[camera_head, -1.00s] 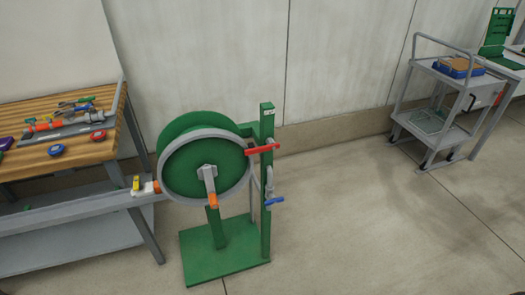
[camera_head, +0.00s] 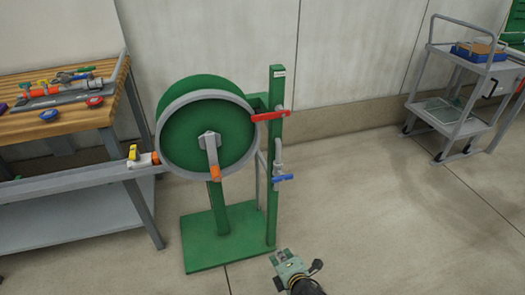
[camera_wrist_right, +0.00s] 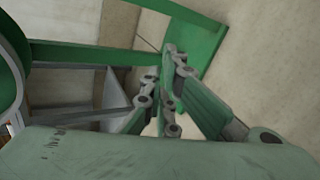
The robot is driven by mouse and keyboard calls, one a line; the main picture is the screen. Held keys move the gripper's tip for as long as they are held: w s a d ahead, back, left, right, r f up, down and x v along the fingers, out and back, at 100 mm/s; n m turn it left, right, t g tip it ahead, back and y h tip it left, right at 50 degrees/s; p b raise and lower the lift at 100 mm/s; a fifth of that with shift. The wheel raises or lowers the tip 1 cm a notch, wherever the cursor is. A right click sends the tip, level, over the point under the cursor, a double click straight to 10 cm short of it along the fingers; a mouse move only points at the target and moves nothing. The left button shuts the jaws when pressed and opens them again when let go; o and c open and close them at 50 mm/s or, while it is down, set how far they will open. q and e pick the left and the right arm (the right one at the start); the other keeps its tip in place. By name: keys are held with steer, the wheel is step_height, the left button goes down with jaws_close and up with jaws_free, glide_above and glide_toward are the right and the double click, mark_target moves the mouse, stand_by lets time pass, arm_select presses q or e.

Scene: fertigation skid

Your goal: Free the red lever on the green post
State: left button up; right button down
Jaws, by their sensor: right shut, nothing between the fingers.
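The red lever (camera_head: 271,116) sits near the top of the green post (camera_head: 272,215) in the head view. It lies almost level, its left end close to the rim of the green reel. A blue lever (camera_head: 283,178) on a grey pipe is lower on the same post. My right gripper (camera_head: 282,259) is at the bottom of the head view, below and right of the post's foot in the picture, apart from the levers. Its fingers (camera_wrist_right: 170,70) are shut and empty in the right wrist view. The red lever is not seen there. My left gripper is out of view.
The green reel (camera_head: 190,138) with an orange-tipped crank stands left of the post on a green base plate (camera_head: 210,243). A workbench (camera_head: 60,122) with tools is at left. A grey trolley (camera_head: 470,75) stands back right. Floor right of the post is clear.

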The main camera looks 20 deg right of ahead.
steer(key=w+r+n+t+b, duration=0.45)
steer(key=w+r+n, duration=0.25)
steer(key=w+r, duration=0.4)
arm_select(q)
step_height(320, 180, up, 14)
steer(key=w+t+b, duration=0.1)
steer(key=b, duration=0.4)
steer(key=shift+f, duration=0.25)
arm_select(e)
step_height(320, 180, up, 17)
steer(key=n+t, duration=0.4)
steer(key=n, duration=0.4)
steer(key=shift+w+d+r+n, duration=0.15)
steer(key=shift+w+r+n, duration=0.05)
steer(key=shift+w+n, duration=0.25)
steer(key=shift+w+t, duration=0.1)
steer(key=shift+t, duration=0.15)
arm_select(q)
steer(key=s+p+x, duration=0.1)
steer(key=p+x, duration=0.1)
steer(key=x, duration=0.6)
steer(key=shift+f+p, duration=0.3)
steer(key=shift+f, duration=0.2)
arm_select(e)
steer(key=w+r, duration=0.6)
steer(key=w, duration=0.3)
steer(key=shift+w+r, duration=0.2)
steer(key=shift+w, duration=0.05)
